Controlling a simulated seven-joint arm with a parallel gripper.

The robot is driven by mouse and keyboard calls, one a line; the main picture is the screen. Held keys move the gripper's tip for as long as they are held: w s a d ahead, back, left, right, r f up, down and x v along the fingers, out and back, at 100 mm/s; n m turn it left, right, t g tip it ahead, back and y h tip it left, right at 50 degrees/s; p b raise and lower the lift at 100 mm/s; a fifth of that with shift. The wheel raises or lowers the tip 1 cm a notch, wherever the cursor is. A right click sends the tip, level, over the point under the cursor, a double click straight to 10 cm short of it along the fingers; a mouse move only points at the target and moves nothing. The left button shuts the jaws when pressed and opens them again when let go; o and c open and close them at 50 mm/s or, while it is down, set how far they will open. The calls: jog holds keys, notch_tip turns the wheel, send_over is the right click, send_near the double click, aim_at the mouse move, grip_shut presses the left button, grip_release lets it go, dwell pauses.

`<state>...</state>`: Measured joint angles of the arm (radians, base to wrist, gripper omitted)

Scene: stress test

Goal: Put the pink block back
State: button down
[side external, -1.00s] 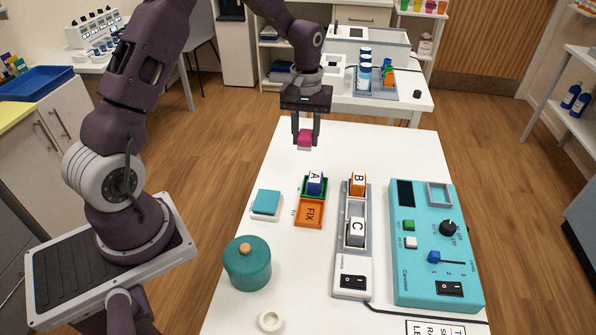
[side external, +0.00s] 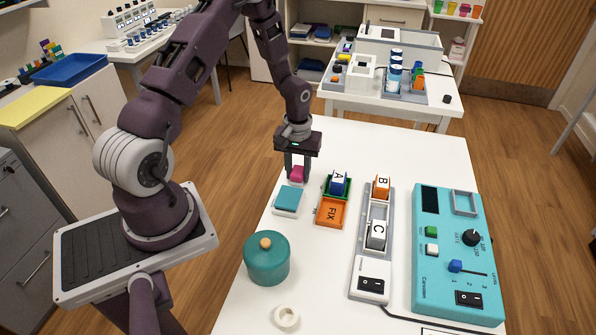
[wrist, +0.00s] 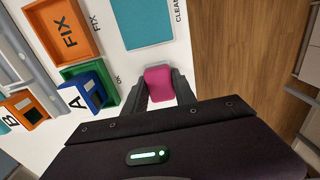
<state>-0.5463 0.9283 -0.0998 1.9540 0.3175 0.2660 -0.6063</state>
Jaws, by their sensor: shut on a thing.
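The pink block (side external: 297,174) is between the two fingers of my gripper (side external: 297,172), which is shut on it. In the side view it is at the table's left edge, just behind the teal pad (side external: 288,198) on its white base. I cannot tell whether the block touches the table. In the wrist view the pink block (wrist: 159,83) sits between the fingertips, with the teal pad (wrist: 148,20) beyond it. The green tray (side external: 337,187) holding block A and the orange FIX tray (side external: 331,212) lie to the right.
A grey rack (side external: 371,260) with blocks B and C and a teal control panel (side external: 455,270) stand to the right. A lidded teal pot (side external: 266,262) and a white ring (side external: 287,317) are in front. The back of the white table (side external: 400,150) is clear.

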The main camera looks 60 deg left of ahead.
jog(key=c, duration=1)
grip_release()
jog(key=shift+f, duration=0.1)
notch_tip(320, 180, up, 12)
notch_tip(320, 180, up, 9)
jog(key=m+t, duration=0.1)
jog(key=m, duration=0.1)
send_over(298, 171)
jog(key=s+d, duration=0.2)
jog(key=d, duration=0.2)
jog(key=s+d+r+m+t, duration=0.1)
jog(key=s+d+r+m, duration=0.1)
jog(key=s, duration=0.4)
jog(key=s+d+r+m+t, duration=0.2)
jog(key=s+d+r, duration=0.3)
jog(key=d, duration=0.2)
jog(key=s+d+r+m+t, duration=0.1)
jog(key=s+d+r+m, duration=0.2)
jog(key=s, duration=0.3)
jog(key=shift+s+d+r, duration=0.3)
jog(key=shift+d+r, duration=0.35)
jog(key=shift+r, duration=0.1)
